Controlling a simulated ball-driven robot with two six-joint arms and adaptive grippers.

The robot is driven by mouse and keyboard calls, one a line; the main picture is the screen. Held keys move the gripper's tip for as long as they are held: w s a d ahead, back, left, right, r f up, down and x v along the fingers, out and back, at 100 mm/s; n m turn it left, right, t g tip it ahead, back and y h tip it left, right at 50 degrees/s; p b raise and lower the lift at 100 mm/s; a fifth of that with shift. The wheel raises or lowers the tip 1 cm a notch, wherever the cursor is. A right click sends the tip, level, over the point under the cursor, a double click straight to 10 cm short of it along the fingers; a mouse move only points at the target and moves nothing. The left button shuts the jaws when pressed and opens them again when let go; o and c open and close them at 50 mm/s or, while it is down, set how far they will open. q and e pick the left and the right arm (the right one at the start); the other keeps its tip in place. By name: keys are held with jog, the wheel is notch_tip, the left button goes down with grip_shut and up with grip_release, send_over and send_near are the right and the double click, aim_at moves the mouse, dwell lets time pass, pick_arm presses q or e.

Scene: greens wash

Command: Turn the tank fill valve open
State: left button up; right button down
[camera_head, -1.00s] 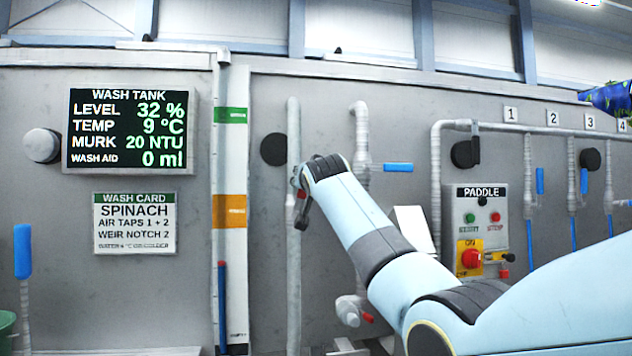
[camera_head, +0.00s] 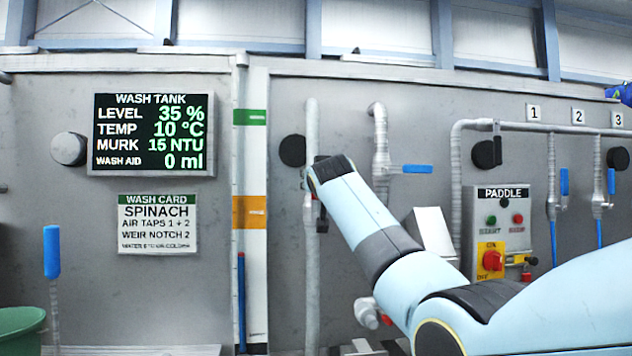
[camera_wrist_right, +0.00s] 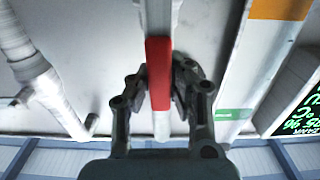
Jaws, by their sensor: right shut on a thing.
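The red valve handle (camera_wrist_right: 159,72) lies lengthwise along a pale vertical pipe (camera_wrist_right: 162,125) in the right wrist view. My right gripper (camera_wrist_right: 158,84) has its two fingers closed in on either side of the handle. In the head view this pipe (camera_head: 312,270) stands right of the coloured level strip, and my right gripper (camera_head: 318,205) is at it, largely hidden behind my forearm. The tank display (camera_head: 151,134) reads level 35 %, temp 10 °C, murk 15 NTU and wash aid 0 ml. My left gripper is out of view.
A second pipe (camera_head: 380,140) with a blue lever (camera_head: 409,169) stands close to the right of my right gripper. The paddle box (camera_head: 497,230) and blue-handled taps are farther right. A wash card (camera_head: 157,224) hangs below the display. A green tub (camera_head: 20,325) is at lower left.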

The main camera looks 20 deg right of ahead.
jog(key=c, duration=1.2)
grip_release()
jog(key=shift+f, duration=0.1)
jog(key=shift+c, duration=0.2)
jog(key=shift+o, duration=0.4)
jog(key=v, duration=1.2)
